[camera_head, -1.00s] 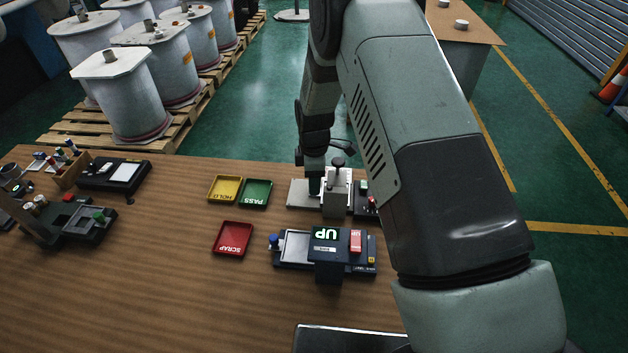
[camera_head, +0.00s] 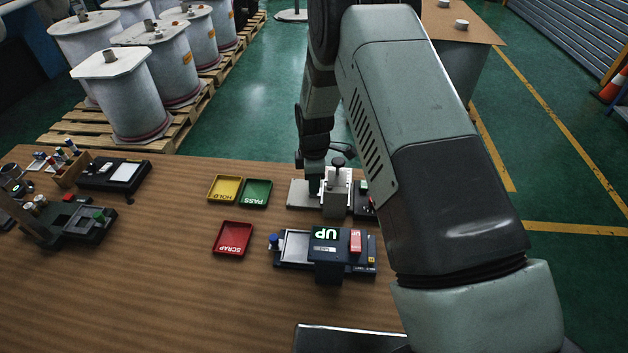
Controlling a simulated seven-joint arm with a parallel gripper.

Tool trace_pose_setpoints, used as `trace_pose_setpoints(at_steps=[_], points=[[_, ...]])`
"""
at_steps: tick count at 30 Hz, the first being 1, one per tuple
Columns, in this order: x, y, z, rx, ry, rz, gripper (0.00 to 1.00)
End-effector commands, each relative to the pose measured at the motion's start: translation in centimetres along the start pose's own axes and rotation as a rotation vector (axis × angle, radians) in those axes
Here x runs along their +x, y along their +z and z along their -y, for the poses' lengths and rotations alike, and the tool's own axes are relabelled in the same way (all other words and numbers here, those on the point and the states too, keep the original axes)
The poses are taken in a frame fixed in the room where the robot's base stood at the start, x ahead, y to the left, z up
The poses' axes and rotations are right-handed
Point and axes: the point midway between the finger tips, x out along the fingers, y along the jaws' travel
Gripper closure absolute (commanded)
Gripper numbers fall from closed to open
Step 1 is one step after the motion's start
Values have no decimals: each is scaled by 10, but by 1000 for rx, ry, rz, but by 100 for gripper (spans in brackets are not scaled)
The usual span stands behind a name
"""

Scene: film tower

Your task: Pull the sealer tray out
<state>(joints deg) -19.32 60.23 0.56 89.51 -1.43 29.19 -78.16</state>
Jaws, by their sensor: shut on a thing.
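A pale grey press-like device (camera_head: 335,200) with a black-knobbed lever stands near the table's back edge. A flat grey plate (camera_head: 298,194) sticks out on its left. I cannot tell for certain whether this plate is the sealer tray. My gripper (camera_head: 314,187) points down at the plate, close to the device's left side. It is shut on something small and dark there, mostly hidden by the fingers. In front stands a dark device (camera_head: 328,254) with a green UP sign, a red block and a light tray (camera_head: 293,246) with a blue knob at its left.
Yellow HOLD (camera_head: 224,188), green PASS (camera_head: 257,193) and red SCRAP (camera_head: 233,238) trays lie left of the devices. More dark devices (camera_head: 115,172) stand at the far left. My arm covers the right side.

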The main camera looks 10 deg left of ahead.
Motion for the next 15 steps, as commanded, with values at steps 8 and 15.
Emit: trace_pose_setpoints(at_steps=[8, 15], points=[[0, -50, -8, -6, 3, -2, 100], [0, -79, -13, -1, 1, -1, 100]])
